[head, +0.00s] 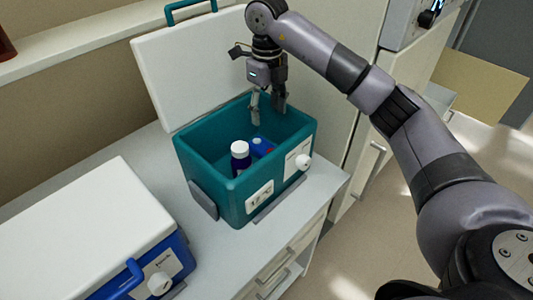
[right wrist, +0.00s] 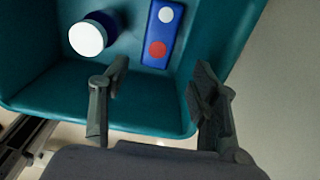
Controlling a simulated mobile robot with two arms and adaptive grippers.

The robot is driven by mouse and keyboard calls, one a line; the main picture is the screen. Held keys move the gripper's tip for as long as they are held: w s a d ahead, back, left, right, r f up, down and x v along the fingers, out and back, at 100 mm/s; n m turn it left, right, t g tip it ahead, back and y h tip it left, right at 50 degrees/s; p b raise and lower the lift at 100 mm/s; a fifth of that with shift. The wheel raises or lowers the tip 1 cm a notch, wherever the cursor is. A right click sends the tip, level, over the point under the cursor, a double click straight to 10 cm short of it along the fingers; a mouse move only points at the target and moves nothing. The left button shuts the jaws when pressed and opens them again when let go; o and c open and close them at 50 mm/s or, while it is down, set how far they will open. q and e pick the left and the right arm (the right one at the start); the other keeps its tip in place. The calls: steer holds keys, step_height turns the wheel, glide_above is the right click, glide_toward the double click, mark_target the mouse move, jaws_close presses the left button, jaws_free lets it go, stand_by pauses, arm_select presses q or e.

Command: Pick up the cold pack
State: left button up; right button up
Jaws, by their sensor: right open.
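The cold pack (head: 263,147) looks like a small flat blue block with a white dot and a red dot. It lies inside the open teal cooler (head: 208,167), beside a blue bottle with a white cap (head: 240,157). In the right wrist view, the cold pack (right wrist: 160,33) shows beyond the fingertips, near the cooler wall. My right gripper (head: 267,108) is at the back part of the cooler opening, pointing down. Its two fingers (right wrist: 163,78) are apart with nothing between them. My left gripper is in neither view.
The teal cooler's white lid (head: 195,65) stands raised behind it. A closed blue cooler with a white lid (head: 85,225) stands at the left on the same grey counter (head: 225,245). The cooler walls surround the cold pack and bottle. Drawers (head: 290,250) are below the counter.

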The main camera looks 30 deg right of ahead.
steer(key=p, duration=0.1)
glide_above(267, 148)
step_height(267, 148, down, 6)
steer(key=shift+s+f, duration=0.1)
step_height(267, 148, down, 6)
steer(key=shift+f+p, duration=0.25)
steer(key=shift+p, duration=0.4)
steer(key=c, duration=1.1)
